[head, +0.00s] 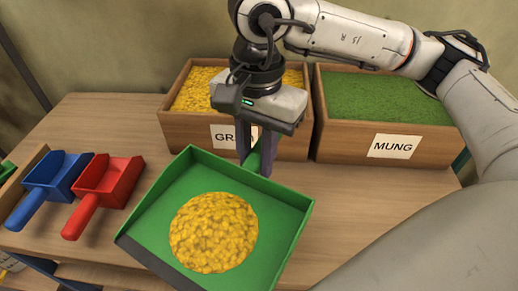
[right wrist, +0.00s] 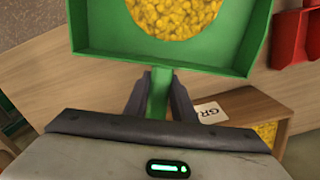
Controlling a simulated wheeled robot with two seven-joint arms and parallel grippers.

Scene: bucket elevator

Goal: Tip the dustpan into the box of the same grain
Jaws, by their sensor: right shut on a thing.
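My right gripper (head: 256,155) is shut on the handle of a green dustpan (head: 284,215). The dustpan is held above the table and carries a round heap of yellow grain (head: 213,232). In the right wrist view the green handle (right wrist: 159,92) sits between the two dark fingers. A wooden box of yellow grain (head: 181,132), its label partly hidden and reading "GR", stands behind my right gripper. A wooden box of green grain labelled "MUNG" (head: 340,142) stands to its right. My left gripper is not in view.
A blue dustpan (head: 58,175) and a red dustpan (head: 112,182) lie on the table (head: 118,112) at the left. A wooden edge shows at the far left. The tabletop between the red dustpan and the yellow grain's box is clear.

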